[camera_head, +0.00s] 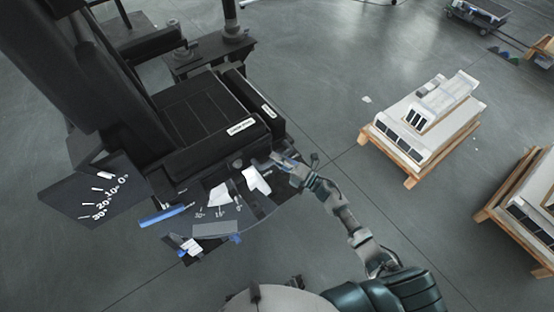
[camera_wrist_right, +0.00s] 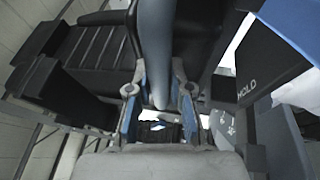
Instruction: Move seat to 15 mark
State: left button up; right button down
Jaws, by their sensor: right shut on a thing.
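A black seat (camera_head: 203,112) with a tall dark backrest and side rests stands at upper left. A dark panel (camera_head: 68,197) at its lower left carries white marks labelled 0°, 10°, 20° and 30°. No 15 label is readable. A smaller marked plate (camera_head: 222,216) lies below the seat, its numbers hard to read. My right gripper (camera_head: 283,163) is at the seat's lower right corner. In the right wrist view its fingers (camera_wrist_right: 158,105) close around a smooth grey lever (camera_wrist_right: 156,45). The lever's far end is hidden. My left gripper is not visible.
White units on wooden pallets (camera_head: 420,125) stand to the right, with another pallet (camera_head: 500,210) at the right edge. A dark block marked HOLD (camera_wrist_right: 258,75) is close right of the gripper in the wrist view. Grey floor (camera_head: 330,60) is clear between the seat and pallets.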

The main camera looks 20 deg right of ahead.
pick_arm(q)
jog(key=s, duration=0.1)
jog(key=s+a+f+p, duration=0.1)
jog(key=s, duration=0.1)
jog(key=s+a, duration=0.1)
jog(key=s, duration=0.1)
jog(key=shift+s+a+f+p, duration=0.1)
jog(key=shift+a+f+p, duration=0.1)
jog(key=shift+p, duration=0.2)
pick_arm(e)
jog(key=s+a+m+t+h, duration=0.3)
jog(key=s+a+h, duration=0.1)
jog(key=a, duration=0.4)
jog(key=shift+s, duration=0.75)
jog(key=c, duration=1.3)
grip_release()
jog(key=shift+d, duration=0.25)
jog(key=shift+o, duration=1.2)
jog(key=shift+w+d+f, duration=0.1)
jog(key=shift+w+d, duration=0.05)
jog(key=shift+w, duration=0.1)
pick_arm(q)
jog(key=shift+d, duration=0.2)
pick_arm(e)
jog(key=v, duration=1.2)
jog(key=shift+d, duration=0.15)
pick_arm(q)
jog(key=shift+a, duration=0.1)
pick_arm(e)
jog(key=shift+w, duration=0.1)
